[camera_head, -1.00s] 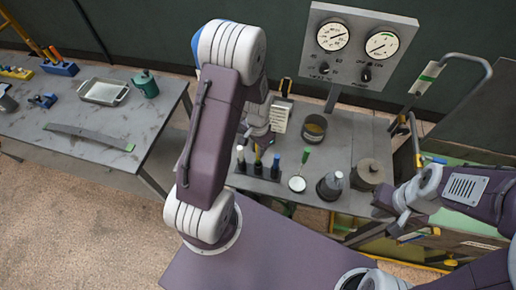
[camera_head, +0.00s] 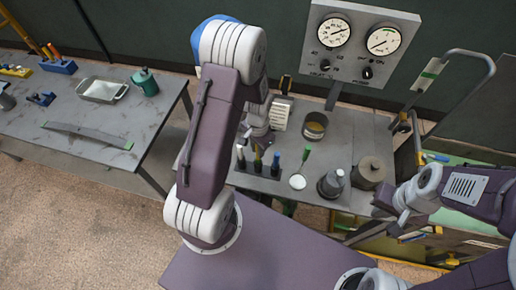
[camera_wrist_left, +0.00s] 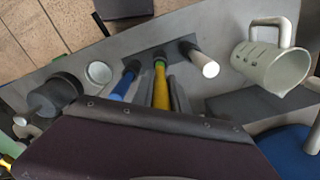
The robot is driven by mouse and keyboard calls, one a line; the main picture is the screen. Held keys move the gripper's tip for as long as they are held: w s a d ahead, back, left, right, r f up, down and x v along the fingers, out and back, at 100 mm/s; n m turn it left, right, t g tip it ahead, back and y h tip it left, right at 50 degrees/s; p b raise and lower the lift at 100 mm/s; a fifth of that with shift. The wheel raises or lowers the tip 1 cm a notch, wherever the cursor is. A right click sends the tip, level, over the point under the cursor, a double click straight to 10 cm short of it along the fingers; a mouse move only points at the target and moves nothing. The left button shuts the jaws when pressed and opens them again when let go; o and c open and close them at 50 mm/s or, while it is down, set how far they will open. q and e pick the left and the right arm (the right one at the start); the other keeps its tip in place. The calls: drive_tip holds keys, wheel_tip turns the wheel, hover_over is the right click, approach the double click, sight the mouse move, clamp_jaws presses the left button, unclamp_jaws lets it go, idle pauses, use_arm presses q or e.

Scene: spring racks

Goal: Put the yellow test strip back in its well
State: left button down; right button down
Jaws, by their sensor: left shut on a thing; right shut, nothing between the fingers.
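The yellow test strip (camera_wrist_left: 161,92) is between the fingers of my left gripper (camera_wrist_left: 163,100) in the left wrist view. Its far, greenish end lies over the middle of the dark rack (camera_wrist_left: 185,47), between a blue-handled piece (camera_wrist_left: 124,84) and a white-topped piece (camera_wrist_left: 206,64). I cannot tell whether that end is in the well or just above it. In the head view, the rack (camera_head: 262,172) stands near the front of the grey table, below my left gripper (camera_head: 258,138), which my arm partly hides. My right gripper (camera_head: 384,208) is shut and empty near the table's right front corner.
A gauge panel (camera_head: 360,42) rises behind. A second table (camera_head: 95,125) is at left.

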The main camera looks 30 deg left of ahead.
use_arm(q)
drive_tip(key=shift+f+b, duration=2.5)
drive_tip(key=shift+f, duration=0.8)
drive_tip(key=c, duration=1.2)
unclamp_jaws()
drive_tip(key=shift+c, duration=0.2)
drive_tip(key=shift+r, duration=0.15)
wheel_tip(320, 180, up, 9)
drive_tip(key=shift+f+b, duration=0.1)
drive_tip(key=shift+b, duration=0.25)
